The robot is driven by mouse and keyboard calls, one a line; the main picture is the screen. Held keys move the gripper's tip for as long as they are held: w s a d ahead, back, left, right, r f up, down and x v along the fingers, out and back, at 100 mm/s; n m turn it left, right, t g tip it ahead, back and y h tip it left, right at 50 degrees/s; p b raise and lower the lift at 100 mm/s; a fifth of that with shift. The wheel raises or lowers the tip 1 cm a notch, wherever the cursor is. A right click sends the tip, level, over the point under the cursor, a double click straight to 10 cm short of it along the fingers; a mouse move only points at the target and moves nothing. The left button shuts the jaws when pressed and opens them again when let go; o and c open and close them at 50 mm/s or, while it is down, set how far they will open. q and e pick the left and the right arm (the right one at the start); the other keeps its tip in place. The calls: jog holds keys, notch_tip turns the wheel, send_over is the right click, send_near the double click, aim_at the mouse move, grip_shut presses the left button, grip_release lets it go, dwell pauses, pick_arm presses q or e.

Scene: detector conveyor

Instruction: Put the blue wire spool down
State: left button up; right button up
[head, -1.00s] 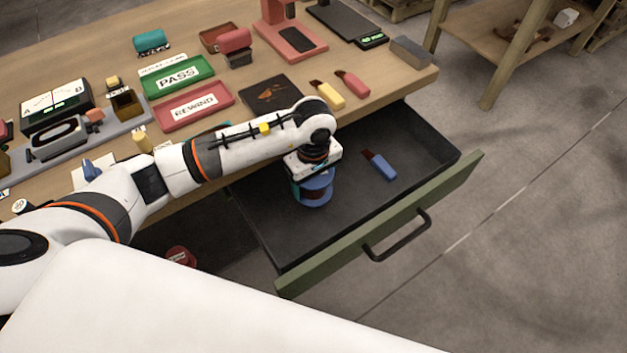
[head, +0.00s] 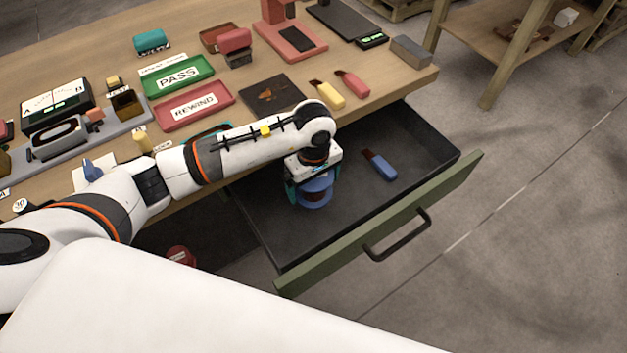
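The blue wire spool (head: 316,191) is upright in the open drawer (head: 375,215), toward its left inner part. My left gripper (head: 314,183) points down over the spool from above, with its fingers at the spool's sides. The palm hides the spool's top, and I cannot tell whether the fingers press on it or stand apart. The spool's base appears at or close to the drawer floor; contact is not clear. My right gripper is not in view.
A blue-handled brush-like tool (head: 380,166) lies in the drawer right of the spool. The drawer's green front (head: 385,225) has a black handle. The drawer floor's front and right are clear. The workbench above holds a green PASS tray (head: 178,76) and a red REWIND tray (head: 195,105).

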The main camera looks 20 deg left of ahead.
pick_arm(q)
notch_tip(320, 180, up, 12)
jog(key=shift+f+b, duration=0.1)
jog(key=shift+b, duration=0.35)
